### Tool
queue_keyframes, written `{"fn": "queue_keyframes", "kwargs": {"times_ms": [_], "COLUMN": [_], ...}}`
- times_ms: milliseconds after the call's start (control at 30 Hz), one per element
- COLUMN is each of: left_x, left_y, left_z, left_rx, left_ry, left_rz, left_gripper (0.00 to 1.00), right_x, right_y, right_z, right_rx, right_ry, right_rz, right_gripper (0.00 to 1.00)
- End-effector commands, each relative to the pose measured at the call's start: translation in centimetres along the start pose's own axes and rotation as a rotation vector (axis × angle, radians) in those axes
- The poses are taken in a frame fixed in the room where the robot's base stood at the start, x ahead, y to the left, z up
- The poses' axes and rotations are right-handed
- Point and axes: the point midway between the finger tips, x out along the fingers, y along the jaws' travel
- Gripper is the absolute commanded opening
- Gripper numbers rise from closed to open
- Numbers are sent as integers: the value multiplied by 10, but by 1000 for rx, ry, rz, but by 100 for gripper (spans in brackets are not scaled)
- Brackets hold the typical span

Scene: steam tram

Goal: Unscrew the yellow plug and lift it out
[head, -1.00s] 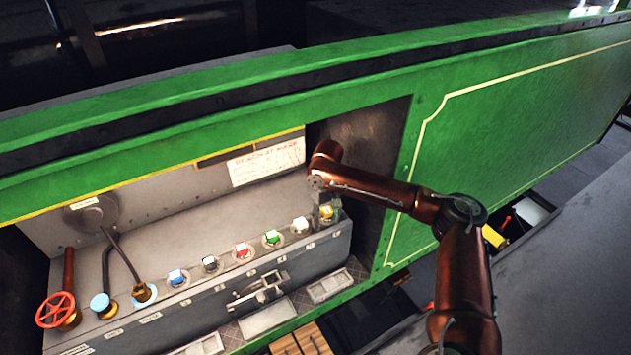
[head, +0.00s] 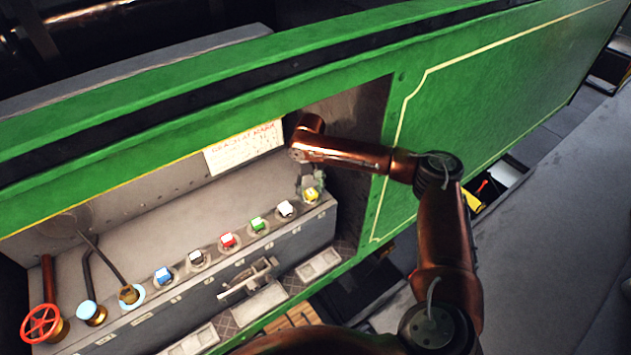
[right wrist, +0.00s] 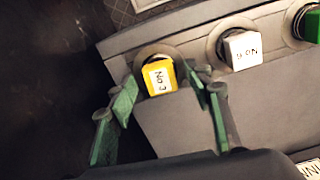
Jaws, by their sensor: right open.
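The yellow plug (head: 311,194) sits in its round seat at the right end of the row on the grey box (head: 290,240). In the right wrist view the yellow plug (right wrist: 159,75) carries a white label reading No 3. My right gripper (head: 312,181) is over the plug, partly hidden by its own arm. In the right wrist view the open fingers of the right gripper (right wrist: 165,105) stand on either side of the plug, the right finger close to it. My left gripper is not in view.
The white plug (head: 285,208) is beside the yellow one, with green (head: 258,225), red (head: 228,240), black and blue plugs further left. A red handwheel (head: 40,323) stands at far left. The green side panel (head: 480,110) borders the recess.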

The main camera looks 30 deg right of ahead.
Motion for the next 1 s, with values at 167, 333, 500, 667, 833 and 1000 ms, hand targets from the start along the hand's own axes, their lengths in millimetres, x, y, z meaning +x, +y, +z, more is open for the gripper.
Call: {"fn": "queue_keyframes", "kwargs": {"times_ms": [167,333,500,667,833,1000], "left_x": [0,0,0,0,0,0], "left_y": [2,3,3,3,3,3], "left_z": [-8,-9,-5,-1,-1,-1], "left_rx": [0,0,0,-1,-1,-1], "left_ry": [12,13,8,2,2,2], "left_rz": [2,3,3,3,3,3], "left_gripper": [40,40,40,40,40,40], "right_x": [4,3,3,3,3,3], "right_y": [0,1,1,1,1,1], "right_z": [0,1,1,1,2,2], "right_rx": [0,2,2,2,2,2], "right_ry": [0,0,-1,-1,-1,-1], "right_rz": [-1,0,0,-1,-1,-1], "right_gripper": [46,44,32,21,9,0]}}
